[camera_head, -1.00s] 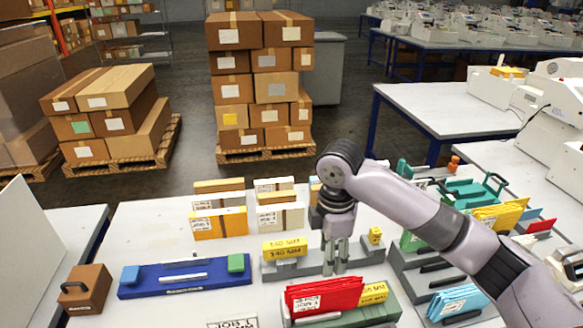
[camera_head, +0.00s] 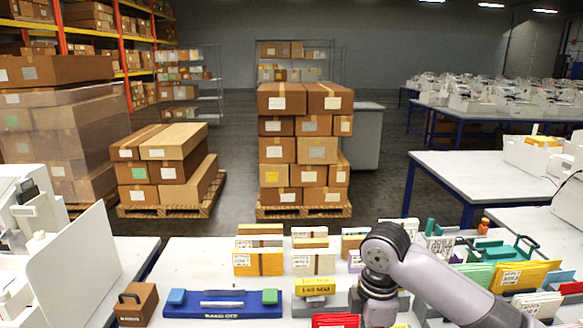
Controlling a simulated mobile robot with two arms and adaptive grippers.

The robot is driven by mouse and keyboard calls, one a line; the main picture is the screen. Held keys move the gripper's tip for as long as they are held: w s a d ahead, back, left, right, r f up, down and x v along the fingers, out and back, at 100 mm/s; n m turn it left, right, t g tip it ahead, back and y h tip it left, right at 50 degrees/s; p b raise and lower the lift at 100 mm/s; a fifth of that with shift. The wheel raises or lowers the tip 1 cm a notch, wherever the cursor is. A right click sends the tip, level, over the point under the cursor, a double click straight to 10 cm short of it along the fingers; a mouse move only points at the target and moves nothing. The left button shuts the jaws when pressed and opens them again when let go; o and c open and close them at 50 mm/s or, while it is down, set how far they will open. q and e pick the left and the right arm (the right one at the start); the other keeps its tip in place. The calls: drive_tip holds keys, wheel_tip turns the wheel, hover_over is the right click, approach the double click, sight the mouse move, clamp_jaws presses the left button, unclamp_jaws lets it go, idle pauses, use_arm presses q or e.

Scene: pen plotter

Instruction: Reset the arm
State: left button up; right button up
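My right arm (camera_head: 450,280) comes in from the right, pale lilac with a dark elbow joint, and bends down over the worktable (camera_head: 205,255). Its gripper body (camera_head: 380,312) is at the bottom edge, right of the red envelopes (camera_head: 335,320). Its fingertips are cut off by the frame, so I cannot tell whether they are open or what they touch. My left arm and gripper are not in view.
A blue holder (camera_head: 222,304) and brown block (camera_head: 136,304) are at left. Yellow, white and tan card stacks (camera_head: 258,262) stand behind. Green and yellow folders (camera_head: 525,276) and a teal device (camera_head: 500,250) are at right. Boxes on pallets (camera_head: 305,150) stand beyond.

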drive_tip(key=s+a+f+m+t+y, duration=0.1)
drive_tip(key=s+a+f+m+y, duration=0.2)
drive_tip(key=s+f, duration=0.35)
drive_tip(key=s+a+f+m+t+y, duration=0.1)
drive_tip(key=s+a+f+m, duration=0.35)
drive_tip(key=f, duration=0.25)
drive_tip(key=s+d+f+m+t+h, duration=0.2)
drive_tip(key=s+d+f+m+h, duration=0.2)
drive_tip(key=s+d+m, duration=0.75)
drive_tip(key=s+d+f+n+g, duration=0.1)
drive_tip(key=s+f, duration=0.1)
drive_tip(key=f, duration=1.1)
drive_tip(key=s+d+f+n+g, duration=0.1)
drive_tip(key=f+n, duration=0.1)
drive_tip(key=f, duration=1)
drive_tip(key=s+d+f+g, duration=0.1)
drive_tip(key=s+d+f, duration=0.1)
drive_tip(key=s+f, duration=1.5)
drive_tip(key=shift+d+f, duration=0.2)
drive_tip(key=shift+d, duration=0.15)
